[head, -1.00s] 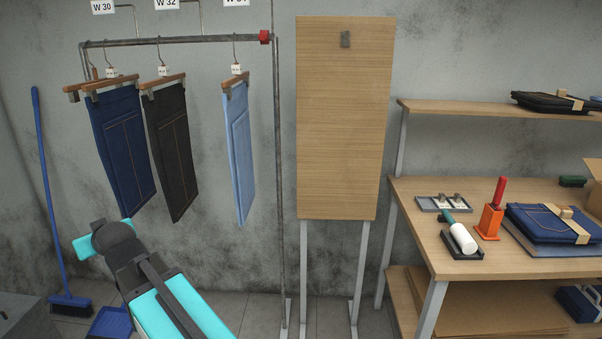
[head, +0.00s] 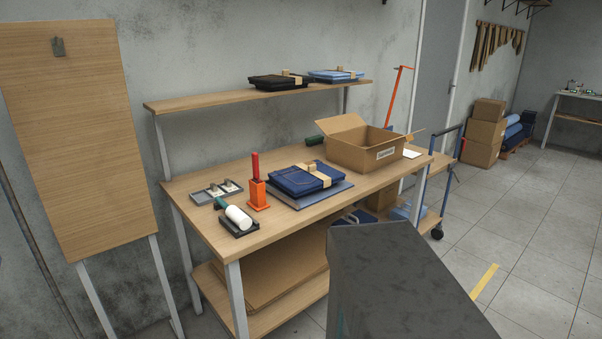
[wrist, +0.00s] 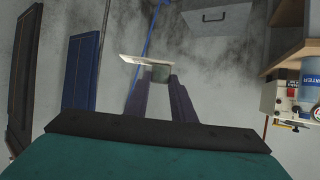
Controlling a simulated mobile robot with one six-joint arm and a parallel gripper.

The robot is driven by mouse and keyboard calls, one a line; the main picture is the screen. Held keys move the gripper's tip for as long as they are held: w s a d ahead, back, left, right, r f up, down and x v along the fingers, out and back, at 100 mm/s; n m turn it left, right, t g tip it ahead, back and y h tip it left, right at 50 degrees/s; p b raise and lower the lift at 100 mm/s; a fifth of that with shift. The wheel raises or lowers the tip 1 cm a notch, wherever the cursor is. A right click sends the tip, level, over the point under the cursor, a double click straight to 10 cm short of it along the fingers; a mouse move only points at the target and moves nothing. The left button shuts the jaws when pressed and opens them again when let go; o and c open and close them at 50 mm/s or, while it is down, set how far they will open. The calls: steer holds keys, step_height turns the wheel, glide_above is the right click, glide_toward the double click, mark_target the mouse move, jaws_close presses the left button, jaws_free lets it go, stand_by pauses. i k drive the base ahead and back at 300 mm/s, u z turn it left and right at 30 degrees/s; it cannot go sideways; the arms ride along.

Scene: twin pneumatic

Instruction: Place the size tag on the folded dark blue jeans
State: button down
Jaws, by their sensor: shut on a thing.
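The folded dark blue jeans (head: 290,182) lie on the wooden workbench with a tan paper band around them, on a flat grey-blue piece. Another folded black pair (head: 275,83) and a light blue pair (head: 340,77) lie on the shelf above. My gripper (wrist: 158,82) shows only in the wrist view. Its fingers are shut on a small grey-green block with a thin pale plate, seen nearly edge-on, which seems to be the size tag (wrist: 138,62). Any print on it cannot be read. My gripper is not in the head view, away from the jeans.
An orange holder (head: 259,195) with a red handle, a white roller (head: 238,216) in a black tray and a grey tray (head: 215,193) stand left of the jeans. An open cardboard box (head: 358,153) stands right.

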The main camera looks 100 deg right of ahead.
mark_target(335, 173)
steer(key=u, duration=0.05)
steer(key=k, duration=2.3)
steer(key=z, duration=0.75)
steer(key=i, duration=0.9)
steer(key=z, duration=0.05)
